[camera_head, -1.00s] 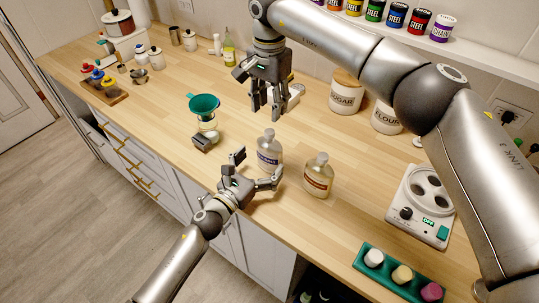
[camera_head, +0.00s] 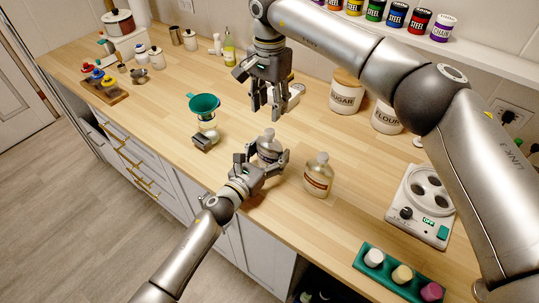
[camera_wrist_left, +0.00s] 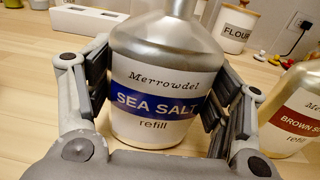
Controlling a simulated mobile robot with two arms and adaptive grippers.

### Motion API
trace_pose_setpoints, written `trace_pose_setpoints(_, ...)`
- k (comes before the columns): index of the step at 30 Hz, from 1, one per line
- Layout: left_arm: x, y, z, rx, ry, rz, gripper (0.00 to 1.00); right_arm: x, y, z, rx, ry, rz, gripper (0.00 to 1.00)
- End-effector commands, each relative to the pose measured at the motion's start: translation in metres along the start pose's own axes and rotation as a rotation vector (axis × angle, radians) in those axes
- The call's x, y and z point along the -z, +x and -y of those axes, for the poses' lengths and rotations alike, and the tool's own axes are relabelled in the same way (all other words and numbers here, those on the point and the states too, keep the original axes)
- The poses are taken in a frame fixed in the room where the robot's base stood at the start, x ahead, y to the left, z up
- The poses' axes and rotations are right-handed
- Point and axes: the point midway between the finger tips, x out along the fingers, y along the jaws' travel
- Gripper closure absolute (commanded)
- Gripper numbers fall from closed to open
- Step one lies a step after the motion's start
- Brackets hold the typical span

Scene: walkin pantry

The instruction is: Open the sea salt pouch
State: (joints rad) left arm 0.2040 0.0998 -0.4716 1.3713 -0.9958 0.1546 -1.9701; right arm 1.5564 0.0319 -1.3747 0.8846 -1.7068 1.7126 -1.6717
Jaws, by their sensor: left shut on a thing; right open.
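The sea salt pouch (camera_head: 268,145) is a silvery, bottle-shaped refill pouch with a blue band, standing upright on the wooden counter. Its "SEA SALT" label (camera_wrist_left: 155,104) faces my left wrist camera. My left gripper (camera_head: 263,163) is shut on the pouch, with one finger on each side of its body. It also shows in the left wrist view (camera_wrist_left: 157,100). The pouch's top is cut off in the wrist view. My right gripper (camera_head: 267,108) is open and empty, above the counter behind the pouch.
A brown sugar pouch (camera_head: 318,176) stands close to the right; it also shows in the wrist view (camera_wrist_left: 292,115). A green funnel on a jar (camera_head: 204,106) and a small dark box (camera_head: 206,140) are to the left. Sugar canister (camera_head: 346,95) and white appliance (camera_head: 420,205) stand farther right.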

Motion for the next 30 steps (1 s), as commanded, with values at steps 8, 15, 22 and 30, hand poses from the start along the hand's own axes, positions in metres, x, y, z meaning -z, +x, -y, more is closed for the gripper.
trace_pose_setpoints(8, 0.0002, -0.0002, -0.0002, 0.000, 0.000, 0.000, 0.77, 0.0000, 0.0000, 0.0000, 0.000, 0.002, 0.000, 0.59)
trace_pose_setpoints(15, 0.0002, -0.0002, -0.0002, 0.000, 0.000, 0.000, 0.93, -0.0001, 0.0000, 0.0001, 0.000, 0.150, 0.000, 0.59)
trace_pose_setpoints(22, 0.0002, -0.0002, -0.0002, 0.000, 0.000, 0.000, 0.93, -0.0002, -0.0001, 0.0003, 0.001, 0.519, 0.000, 0.59)
trace_pose_setpoints(30, 0.0003, -0.0002, -0.0002, 0.000, -0.001, -0.001, 0.93, -0.0002, -0.0001, 0.0003, 0.001, 0.978, 0.000, 0.59)
